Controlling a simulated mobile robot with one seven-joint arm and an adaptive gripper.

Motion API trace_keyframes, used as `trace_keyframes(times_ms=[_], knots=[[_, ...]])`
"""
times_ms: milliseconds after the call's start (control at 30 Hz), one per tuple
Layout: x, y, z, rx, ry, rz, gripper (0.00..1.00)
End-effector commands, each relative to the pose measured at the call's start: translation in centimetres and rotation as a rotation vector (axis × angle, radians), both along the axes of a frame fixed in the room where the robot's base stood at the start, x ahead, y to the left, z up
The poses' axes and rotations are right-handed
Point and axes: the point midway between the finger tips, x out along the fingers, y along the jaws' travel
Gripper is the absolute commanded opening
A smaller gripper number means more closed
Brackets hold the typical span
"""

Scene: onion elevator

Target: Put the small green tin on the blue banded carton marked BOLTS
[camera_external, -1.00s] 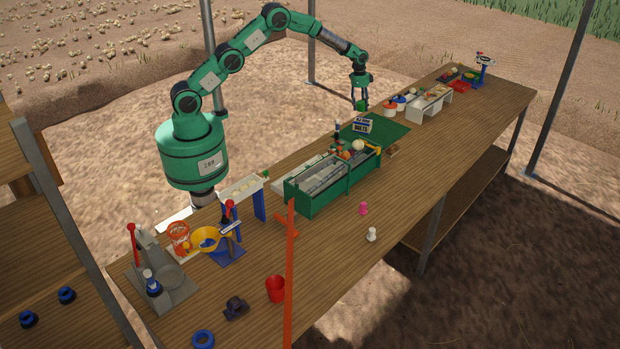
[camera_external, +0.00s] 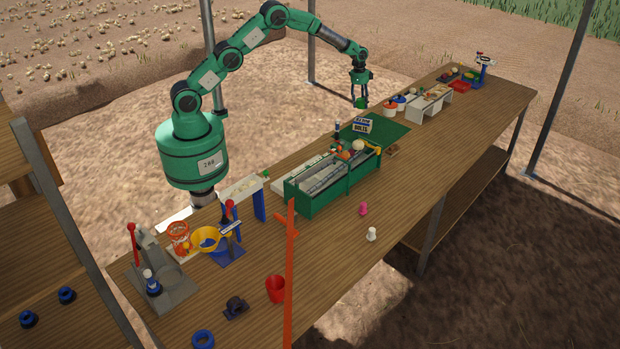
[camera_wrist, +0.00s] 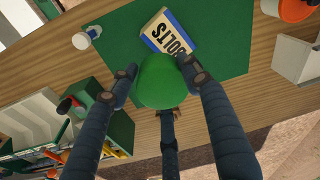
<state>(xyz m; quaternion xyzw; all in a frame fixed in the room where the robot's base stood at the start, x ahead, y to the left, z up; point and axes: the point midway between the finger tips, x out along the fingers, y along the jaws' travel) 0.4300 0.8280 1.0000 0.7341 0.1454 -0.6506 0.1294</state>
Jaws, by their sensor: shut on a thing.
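The small green tin (camera_wrist: 160,82) is between the fingers of my gripper (camera_wrist: 160,90) in the wrist view, seen as a round green shape. In the external view my gripper (camera_external: 360,98) points down, shut on the tin (camera_external: 361,104), above the table's far edge. The carton marked BOLTS (camera_wrist: 168,34), cream with blue bands, lies on a green mat (camera_wrist: 232,55). In the wrist view the tin overlaps the carton's lower edge. In the external view the carton (camera_external: 362,126) is lower than the tin, with a visible gap between them.
A green divided bin (camera_external: 318,195) with several items stands in front of the mat. A small blue-and-white bottle (camera_wrist: 88,34) stands near the carton. An orange-and-white pot (camera_external: 390,110) and a white stand (camera_external: 430,104) are to the right. The mat right of the carton is clear.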

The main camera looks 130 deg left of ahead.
Motion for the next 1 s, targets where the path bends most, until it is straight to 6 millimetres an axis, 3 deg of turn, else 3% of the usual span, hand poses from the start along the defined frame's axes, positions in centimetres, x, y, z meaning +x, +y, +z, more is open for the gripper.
trace_keyframes(times_ms=[367,800,1000], knots=[[-1.6,-3.3,-1.1,-0.005,-0.001,-0.004,0.14],[-5.7,-11.1,-3.5,-0.006,0.006,-0.008,0.14],[-7.0,-13.4,-4.2,-0.004,0.010,-0.010,0.14]])
